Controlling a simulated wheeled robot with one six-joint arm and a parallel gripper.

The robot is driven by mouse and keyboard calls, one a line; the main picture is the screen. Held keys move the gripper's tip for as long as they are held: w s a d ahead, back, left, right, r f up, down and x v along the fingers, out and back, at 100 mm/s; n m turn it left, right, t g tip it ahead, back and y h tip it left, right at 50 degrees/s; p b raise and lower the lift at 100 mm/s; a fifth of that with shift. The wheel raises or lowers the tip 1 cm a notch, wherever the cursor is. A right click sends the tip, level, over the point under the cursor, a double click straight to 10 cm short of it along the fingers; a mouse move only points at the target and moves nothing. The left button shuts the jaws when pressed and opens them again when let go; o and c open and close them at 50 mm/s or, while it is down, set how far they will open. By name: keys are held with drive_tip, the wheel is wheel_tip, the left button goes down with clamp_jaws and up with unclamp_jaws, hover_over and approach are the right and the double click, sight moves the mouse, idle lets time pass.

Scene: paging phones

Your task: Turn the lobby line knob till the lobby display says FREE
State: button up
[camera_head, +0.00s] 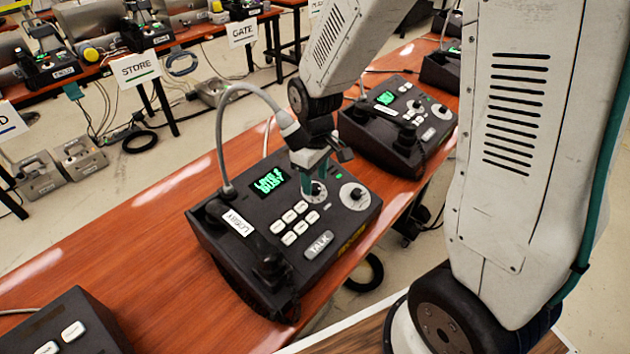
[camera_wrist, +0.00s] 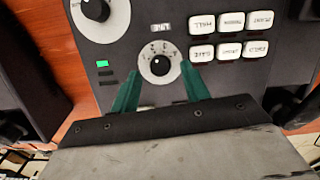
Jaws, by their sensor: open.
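The lobby phone (camera_head: 213,244) is a dark console with a LOBBY label on the wooden table. Its green display (camera_head: 268,181) shows two lines; the lower reads BUSY, the upper looks like LINE 2. The line knob, a pale dial with a dark centre, is under my gripper (camera_head: 312,181) in the head view, partly hidden. In the wrist view the line knob (camera_wrist: 160,67) is ringed by small marks. My gripper (camera_wrist: 160,72) is open, its green fingers on either side of the dial's lower half. Whether they touch it I cannot tell.
A second dial (camera_head: 355,196) sits to the right on the console and also shows in the wrist view (camera_wrist: 96,8). White buttons (camera_head: 289,224), a TALK button (camera_head: 318,245) and a gooseneck microphone (camera_head: 222,130) are close by. Another phone (camera_head: 385,125) stands behind.

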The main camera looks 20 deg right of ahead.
drive_tip(key=shift+f, duration=0.85)
drive_tip(key=c, duration=1)
drive_tip(key=shift+m, duration=0.4)
drive_tip(key=m+y, duration=0.1)
drive_tip(key=m, duration=0.2)
drive_tip(key=shift+d, duration=0.15)
drive_tip(key=shift+d+m+y, duration=0.1)
drive_tip(key=shift+m+y, duration=0.4)
drive_tip(key=shift+m, duration=1.4)
